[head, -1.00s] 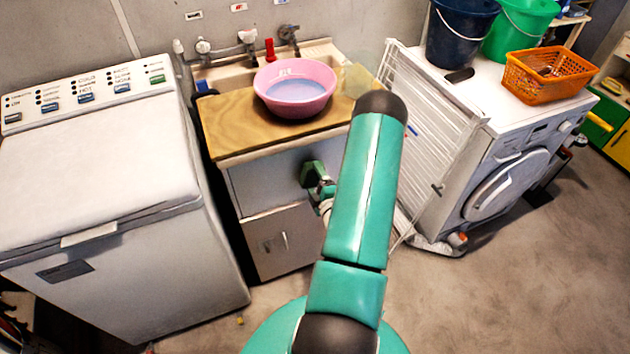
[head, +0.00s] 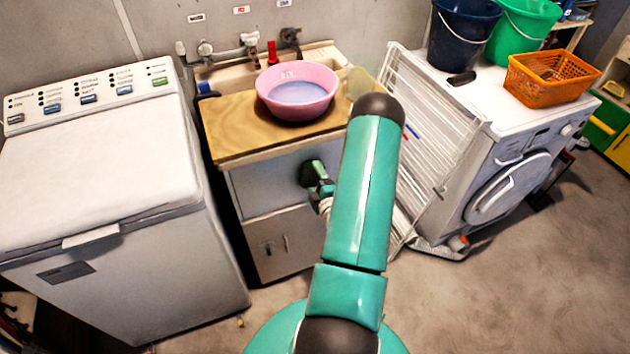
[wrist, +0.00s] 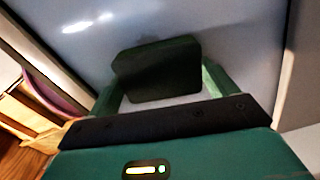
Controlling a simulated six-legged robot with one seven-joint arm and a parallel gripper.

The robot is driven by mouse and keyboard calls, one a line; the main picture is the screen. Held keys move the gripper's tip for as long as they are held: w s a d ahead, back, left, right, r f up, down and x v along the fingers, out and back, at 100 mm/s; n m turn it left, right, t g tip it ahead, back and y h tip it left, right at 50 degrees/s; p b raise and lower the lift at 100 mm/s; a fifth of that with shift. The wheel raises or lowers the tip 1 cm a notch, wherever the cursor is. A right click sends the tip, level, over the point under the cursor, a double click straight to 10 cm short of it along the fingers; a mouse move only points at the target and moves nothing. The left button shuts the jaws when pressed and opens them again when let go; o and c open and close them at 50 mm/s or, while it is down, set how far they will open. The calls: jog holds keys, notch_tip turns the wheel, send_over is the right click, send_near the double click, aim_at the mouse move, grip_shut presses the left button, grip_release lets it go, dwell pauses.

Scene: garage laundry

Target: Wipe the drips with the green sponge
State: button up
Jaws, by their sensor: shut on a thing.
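The green sponge (wrist: 158,72) looks dark in the wrist view and is held between the two green fingers of my gripper (wrist: 160,88). In the head view the sponge (head: 311,172) is at the grey front panel (head: 268,188) of the sink cabinet, below the counter edge. My gripper (head: 322,186) is beside it, partly hidden by my arm. I cannot tell whether the sponge touches the panel. Pale bright streaks (wrist: 86,23) show on the panel in the wrist view; I cannot tell whether they are drips or glare.
A pink basin (head: 297,105) of water stands on the wooden counter (head: 230,130). A white washer (head: 100,190) is at the left. A folded white drying rack (head: 435,130) leans by the front-loading machine (head: 510,180) at the right. The floor (head: 490,290) at lower right is clear.

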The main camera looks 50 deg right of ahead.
jog(key=shift+w+d, duration=0.15)
jog(key=shift+w, duration=0.05)
jog(key=s+d, duration=0.2)
jog(key=d, duration=0.1)
jog(key=shift+d, duration=0.2)
dwell(0.4)
jog(key=shift+w+a+r, duration=0.1)
jog(key=shift+w+a, duration=0.65)
jog(key=shift+a, duration=0.15)
jog(key=shift+w+a, duration=0.7)
jog(key=shift+a, duration=0.2)
jog(key=shift+c, duration=0.8)
jog(key=shift+s, duration=0.1)
jog(key=shift+v, duration=3.05)
jog(key=shift+s+d, duration=0.15)
